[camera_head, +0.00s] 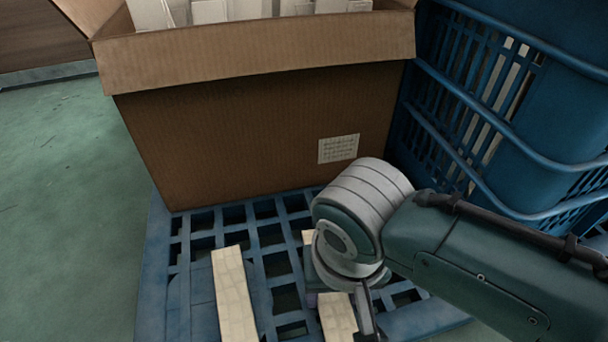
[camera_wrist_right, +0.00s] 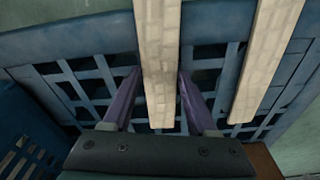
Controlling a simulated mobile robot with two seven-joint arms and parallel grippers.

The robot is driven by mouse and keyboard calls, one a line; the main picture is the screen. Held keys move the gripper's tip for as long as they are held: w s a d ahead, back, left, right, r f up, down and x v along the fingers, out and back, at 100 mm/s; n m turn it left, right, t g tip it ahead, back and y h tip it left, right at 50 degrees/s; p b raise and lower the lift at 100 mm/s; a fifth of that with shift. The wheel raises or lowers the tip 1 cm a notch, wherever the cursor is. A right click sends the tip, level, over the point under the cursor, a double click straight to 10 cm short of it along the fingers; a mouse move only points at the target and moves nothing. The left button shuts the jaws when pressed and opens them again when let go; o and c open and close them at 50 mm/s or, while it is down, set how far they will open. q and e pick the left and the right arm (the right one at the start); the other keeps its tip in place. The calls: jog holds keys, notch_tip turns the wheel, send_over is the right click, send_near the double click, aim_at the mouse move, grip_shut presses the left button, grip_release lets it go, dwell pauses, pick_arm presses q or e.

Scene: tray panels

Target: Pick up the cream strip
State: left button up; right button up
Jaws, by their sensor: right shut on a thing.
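A cream strip (camera_head: 338,320) lies over the blue pallet in the head view, partly hidden by my right wrist. My right gripper (camera_head: 338,298) is shut on this strip. In the right wrist view, the purple fingers of the gripper (camera_wrist_right: 159,88) stand on either side of the strip (camera_wrist_right: 158,45). A second cream strip (camera_head: 235,297) lies apart to the left on the pallet; it shows at the right in the right wrist view (camera_wrist_right: 262,60). My left gripper is not in view.
An open cardboard box (camera_head: 250,140) with white items (camera_head: 225,10) inside stands at the back of the blue pallet (camera_head: 155,270). A blue slatted crate (camera_head: 455,120) stands close on the right. Green floor (camera_head: 65,190) is clear at the left.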

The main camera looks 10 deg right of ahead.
jog(key=c, duration=0.5)
